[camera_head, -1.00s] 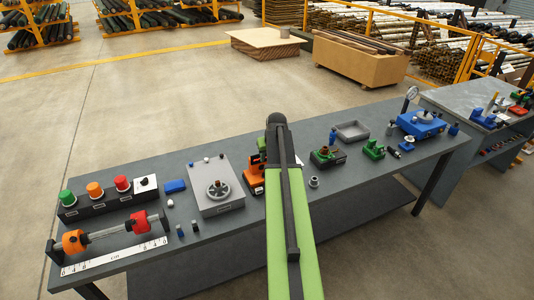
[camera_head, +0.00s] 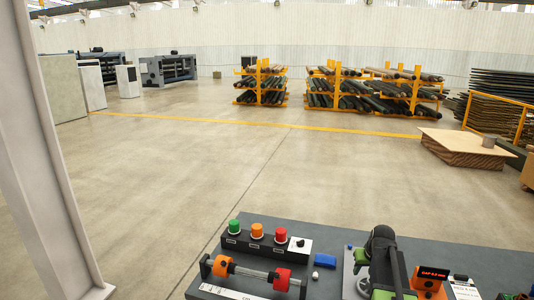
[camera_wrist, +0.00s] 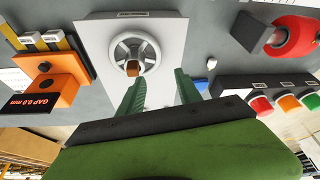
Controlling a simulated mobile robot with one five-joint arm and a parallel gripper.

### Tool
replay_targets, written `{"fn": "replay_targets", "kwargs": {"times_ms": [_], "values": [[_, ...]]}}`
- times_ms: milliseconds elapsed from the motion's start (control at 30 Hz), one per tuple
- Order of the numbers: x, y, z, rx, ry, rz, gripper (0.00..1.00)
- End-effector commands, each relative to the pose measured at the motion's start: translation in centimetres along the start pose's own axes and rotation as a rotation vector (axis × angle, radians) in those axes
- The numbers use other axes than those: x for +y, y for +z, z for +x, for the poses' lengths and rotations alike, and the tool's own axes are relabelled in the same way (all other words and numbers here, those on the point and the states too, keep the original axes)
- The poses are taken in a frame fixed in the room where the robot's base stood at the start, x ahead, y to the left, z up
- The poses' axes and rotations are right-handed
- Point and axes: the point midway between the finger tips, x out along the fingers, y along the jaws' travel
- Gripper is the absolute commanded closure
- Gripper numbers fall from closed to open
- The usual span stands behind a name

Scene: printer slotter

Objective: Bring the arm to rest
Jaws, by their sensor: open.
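My gripper (camera_wrist: 160,77) shows in the wrist view as two green fingers spread apart, with nothing between them. A grey plate with a round handwheel (camera_wrist: 133,48) lies just beyond the fingertips; I cannot tell whether the fingers touch it. In the head view my arm, with its dark joint and green link, stands over the table at the lower right. It hides most of the plate there, and the fingers do not show clearly.
The workbench (camera_head: 335,262) carries a button box (camera_head: 255,246), a rod with orange and red ends (camera_head: 252,274), a blue block (camera_head: 325,261) and an orange gauge (camera_head: 430,279). A pale post (camera_head: 45,150) stands close at left. The floor beyond is open.

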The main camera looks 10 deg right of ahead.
Motion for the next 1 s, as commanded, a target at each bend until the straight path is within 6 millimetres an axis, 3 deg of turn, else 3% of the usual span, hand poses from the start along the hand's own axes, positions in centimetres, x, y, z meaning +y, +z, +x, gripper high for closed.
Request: {"fn": "replay_targets", "kwargs": {"times_ms": [33, 133, 200, 300, 333, 400, 533, 1000], "values": [[-4.9, 1.4, 1.5, -0.016, -0.023, -0.057, 0.59], [-13.2, 4.3, 2.5, -0.062, -0.060, -0.149, 0.59], [-18.5, 7.2, 2.8, -0.104, -0.079, -0.207, 0.59], [-24.1, 12.2, 2.5, -0.177, -0.092, -0.262, 0.59], [-25.1, 13.7, 2.3, -0.202, -0.091, -0.270, 0.59], [-26.1, 16.9, 1.4, -0.263, -0.078, -0.260, 0.59], [-24.7, 19.7, 0.0, -0.350, -0.043, -0.188, 0.59], [-24.6, 19.8, -0.1, -0.371, -0.035, -0.153, 0.59]]}}
